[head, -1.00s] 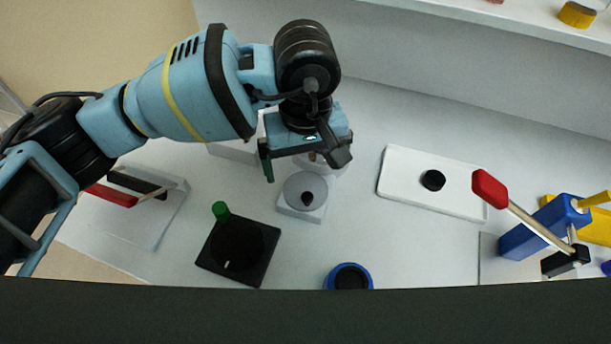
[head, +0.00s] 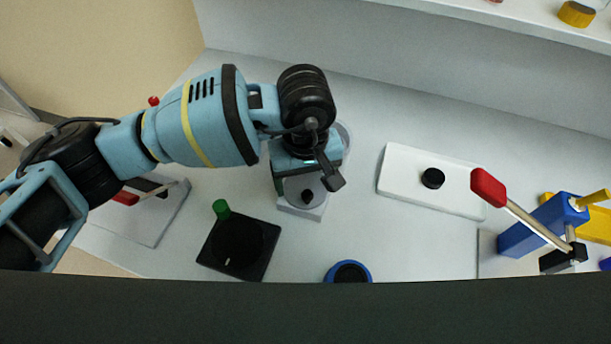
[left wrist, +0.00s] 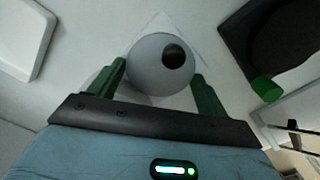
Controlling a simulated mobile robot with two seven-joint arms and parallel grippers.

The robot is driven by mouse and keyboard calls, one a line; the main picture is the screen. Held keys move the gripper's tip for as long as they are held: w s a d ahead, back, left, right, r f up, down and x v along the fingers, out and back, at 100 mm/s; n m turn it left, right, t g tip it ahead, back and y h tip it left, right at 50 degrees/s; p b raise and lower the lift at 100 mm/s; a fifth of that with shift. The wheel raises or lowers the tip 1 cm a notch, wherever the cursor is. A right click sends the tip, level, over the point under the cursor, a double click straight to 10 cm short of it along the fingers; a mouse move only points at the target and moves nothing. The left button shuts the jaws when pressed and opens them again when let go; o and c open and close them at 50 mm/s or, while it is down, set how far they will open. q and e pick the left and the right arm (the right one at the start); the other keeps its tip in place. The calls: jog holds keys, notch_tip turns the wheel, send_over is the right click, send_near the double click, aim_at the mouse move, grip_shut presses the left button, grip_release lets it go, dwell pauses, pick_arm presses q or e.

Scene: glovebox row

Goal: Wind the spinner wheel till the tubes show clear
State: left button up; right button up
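A grey round disc with a dark knob (head: 292,190) sits on a small pale block (head: 302,211) in the head view. A black plate with a dark round wheel (head: 238,245) and a green peg (head: 221,208) lies to its lower left. I cannot tell for sure which is the spinner wheel. No tubes can be made out. My left gripper (head: 307,172) is low over the grey disc, partly covering it. In the left wrist view its green fingers (left wrist: 160,78) are apart, with the grey disc (left wrist: 150,68) showing between them; contact cannot be told. My right gripper is out of view.
A white plate with a black knob (head: 400,168) lies right of the disc. A blue-rimmed round thing (head: 348,272) is at the front. A shelf (head: 480,12) runs along the back.

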pick_arm(q)
jog(key=c, duration=0.4)
jog(key=shift+o, duration=0.2)
jog(key=m+b, duration=0.3)
jog(key=shift+f+m, duration=0.25)
jog(key=shift+m, duration=0.05)
jog(key=shift+m+b, duration=0.3)
jog(key=shift+r, duration=0.3)
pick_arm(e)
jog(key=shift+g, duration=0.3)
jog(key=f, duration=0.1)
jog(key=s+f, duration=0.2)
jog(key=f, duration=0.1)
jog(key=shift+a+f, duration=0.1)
pick_arm(q)
jog(key=o, duration=1)
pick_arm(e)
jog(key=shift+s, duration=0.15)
